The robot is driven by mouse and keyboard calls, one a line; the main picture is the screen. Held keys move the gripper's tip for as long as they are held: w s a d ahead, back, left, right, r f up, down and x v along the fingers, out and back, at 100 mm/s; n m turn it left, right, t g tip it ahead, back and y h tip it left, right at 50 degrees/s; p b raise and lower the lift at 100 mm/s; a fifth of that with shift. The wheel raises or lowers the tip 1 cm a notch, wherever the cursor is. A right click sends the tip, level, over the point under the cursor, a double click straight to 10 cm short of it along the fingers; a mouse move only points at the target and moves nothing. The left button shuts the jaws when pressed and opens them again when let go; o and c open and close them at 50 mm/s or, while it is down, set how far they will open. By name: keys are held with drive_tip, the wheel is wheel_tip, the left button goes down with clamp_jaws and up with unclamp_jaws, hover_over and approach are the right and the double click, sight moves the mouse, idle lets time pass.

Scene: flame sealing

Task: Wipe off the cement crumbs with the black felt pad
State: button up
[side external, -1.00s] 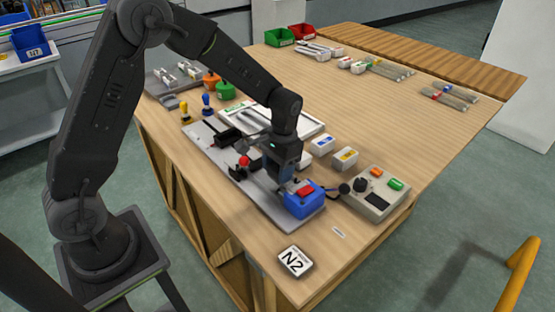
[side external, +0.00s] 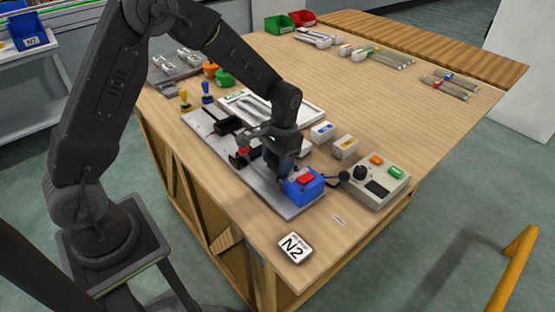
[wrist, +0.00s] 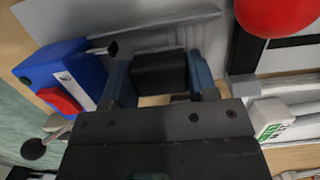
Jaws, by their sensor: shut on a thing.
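My gripper (side external: 281,167) is over the grey plate (side external: 205,150), just left of the blue box with the red button (side external: 303,186). In the wrist view my gripper (wrist: 160,82) has its two blue fingers shut on a black block, seemingly the black felt pad (wrist: 160,70). The pad is low over the plate; I cannot tell whether it touches it. The blue box also shows at the left of the wrist view (wrist: 62,68). I cannot make out any cement crumbs; the pad and gripper hide part of the plate.
A red ball-topped part (side external: 243,150) stands close left of my gripper. A grey control box (side external: 376,183) with a dark knob and coloured buttons stands to the right. White boxes (side external: 345,147) and a white tray (side external: 285,104) are behind.

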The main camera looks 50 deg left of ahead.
drive_tip(key=shift+f, duration=0.3)
drive_tip(key=o, duration=0.6)
drive_tip(key=shift+c, duration=0.2)
drive_tip(key=shift+r, duration=0.3)
drive_tip(key=c, duration=0.7)
